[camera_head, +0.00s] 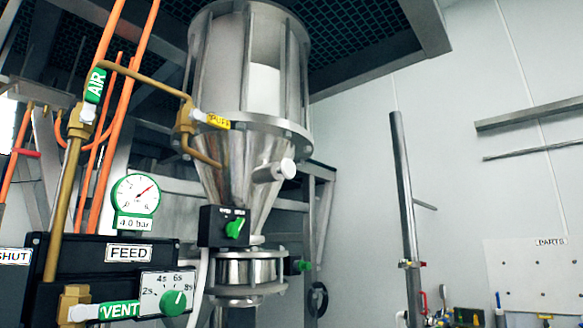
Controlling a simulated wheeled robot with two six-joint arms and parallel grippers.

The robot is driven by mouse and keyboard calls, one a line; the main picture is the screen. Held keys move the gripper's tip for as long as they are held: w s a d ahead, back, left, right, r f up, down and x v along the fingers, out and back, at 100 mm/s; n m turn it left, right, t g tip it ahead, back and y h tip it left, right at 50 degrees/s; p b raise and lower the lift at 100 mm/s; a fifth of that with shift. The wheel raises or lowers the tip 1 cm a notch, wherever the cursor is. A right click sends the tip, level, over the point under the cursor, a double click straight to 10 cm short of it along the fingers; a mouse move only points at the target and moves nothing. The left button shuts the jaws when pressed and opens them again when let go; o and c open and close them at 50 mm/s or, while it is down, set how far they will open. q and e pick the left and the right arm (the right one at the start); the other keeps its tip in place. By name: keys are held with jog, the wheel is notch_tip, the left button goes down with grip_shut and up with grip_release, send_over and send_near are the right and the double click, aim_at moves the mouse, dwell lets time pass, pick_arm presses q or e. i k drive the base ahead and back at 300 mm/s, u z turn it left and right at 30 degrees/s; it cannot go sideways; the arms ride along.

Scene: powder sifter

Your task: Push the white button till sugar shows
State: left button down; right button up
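A round white cap (288,168), which looks like the white button, faces forward on the end of a short light stub. The stub sits on the right side of the shiny steel cone (228,165) of a hopper. Above the cone is the hopper's barrel (215,60), with a white area (265,90) in its front. I cannot tell whether that is sugar or a panel. Below the cone is a steel ring section (247,270); no sugar clearly shows there. Neither of my grippers is in view.
Left of the cone are brass pipes, a yellow PUFF tag (219,121), a green AIR tag (95,86), a gauge (136,195) with a 4.0 bar label and a green timer knob (173,302). A black box with a green switch (235,228) sits below. A steel post (405,200) stands right.

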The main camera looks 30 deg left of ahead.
aim_at(287, 169)
jog(key=k, duration=1.3)
jog(key=z, duration=0.8)
jog(key=i, duration=1.2)
jog(key=u, duration=0.6)
jog(key=i, duration=0.4)
jog(key=u, duration=0.45)
